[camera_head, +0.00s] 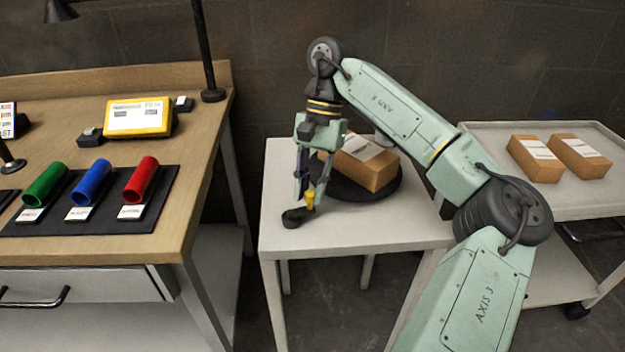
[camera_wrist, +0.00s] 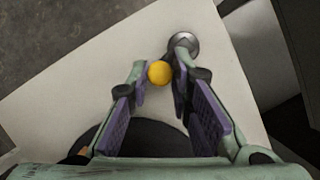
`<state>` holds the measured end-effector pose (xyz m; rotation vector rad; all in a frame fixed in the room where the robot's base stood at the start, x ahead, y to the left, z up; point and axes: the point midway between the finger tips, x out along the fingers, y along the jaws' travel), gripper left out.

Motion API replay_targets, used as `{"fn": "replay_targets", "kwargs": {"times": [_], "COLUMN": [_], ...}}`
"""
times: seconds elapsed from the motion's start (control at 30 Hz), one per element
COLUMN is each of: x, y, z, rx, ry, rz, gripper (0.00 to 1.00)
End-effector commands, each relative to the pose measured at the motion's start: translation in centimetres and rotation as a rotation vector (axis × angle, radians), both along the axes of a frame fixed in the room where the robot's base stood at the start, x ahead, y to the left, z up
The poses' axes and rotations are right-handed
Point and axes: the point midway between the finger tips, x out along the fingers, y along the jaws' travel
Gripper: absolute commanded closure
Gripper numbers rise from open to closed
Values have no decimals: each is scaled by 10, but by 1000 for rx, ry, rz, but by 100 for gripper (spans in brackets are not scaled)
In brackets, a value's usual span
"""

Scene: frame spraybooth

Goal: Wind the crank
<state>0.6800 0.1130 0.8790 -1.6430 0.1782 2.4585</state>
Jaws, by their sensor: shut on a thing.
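The crank (camera_head: 294,218) is a small dark fitting near the front left corner of the light grey table, with an upright yellow knob (camera_head: 309,201). In the wrist view, the yellow knob (camera_wrist: 159,73) shows from above beside the round grey hub (camera_wrist: 183,44). My gripper (camera_head: 311,193) points down over the crank and is shut on the yellow knob. The fingertips (camera_wrist: 162,70) stand on either side of the knob. A black round turntable (camera_head: 352,192) behind the crank carries a brown box with a white label (camera_head: 366,162). My gripper and arm hide part of both.
A wooden workbench (camera_head: 212,110) stands at left with green, blue and red cylinders (camera_head: 141,180) on a dark mat and a yellow-framed display (camera_head: 137,117). A grey cart (camera_head: 500,131) at right holds two brown boxes (camera_head: 535,158). The grey table's (camera_head: 345,235) front is clear.

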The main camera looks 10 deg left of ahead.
Motion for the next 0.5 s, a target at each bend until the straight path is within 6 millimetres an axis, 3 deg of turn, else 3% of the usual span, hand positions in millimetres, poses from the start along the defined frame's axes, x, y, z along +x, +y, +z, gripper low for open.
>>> {"fn": "replay_targets", "kwargs": {"times": [0.5], "x": [2], "y": [3], "z": [0], "rx": [2], "ry": [1], "rz": [63], "gripper": [100]}}
